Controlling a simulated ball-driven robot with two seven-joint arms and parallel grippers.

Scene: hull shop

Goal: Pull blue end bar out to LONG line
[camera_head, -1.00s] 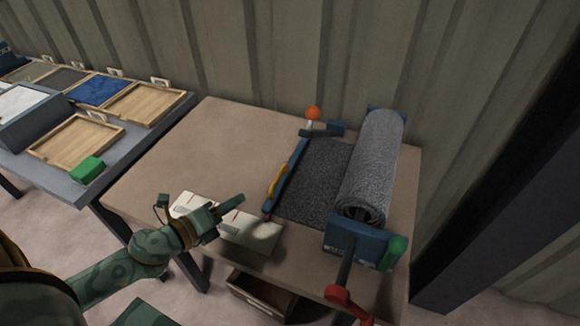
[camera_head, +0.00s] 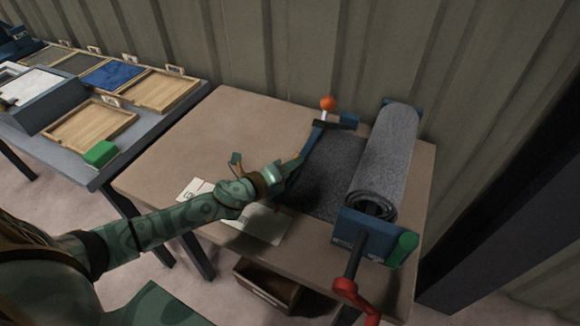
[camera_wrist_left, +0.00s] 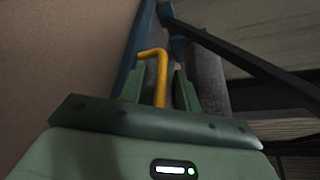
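The blue end bar (camera_head: 312,138) lies along the left edge of the dark grey sheet (camera_head: 334,165) that comes off the roll (camera_head: 383,160). My left gripper (camera_head: 292,167) is at the bar and hides its middle and near part in the head view. In the left wrist view, the yellow handle (camera_wrist_left: 161,75) of the blue bar (camera_wrist_left: 137,45) stands between the fingertips of my left gripper (camera_wrist_left: 159,82). The fingers are apart, with a gap on each side of the handle. I cannot make out a LONG line. My right gripper is not in view.
Pale cards (camera_head: 262,224) lie at the table's (camera_head: 185,150) front, partly under my left arm. A red crank (camera_head: 354,296) and green grip (camera_head: 403,248) are at the near roll end. The tabletop left of the bar is clear.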

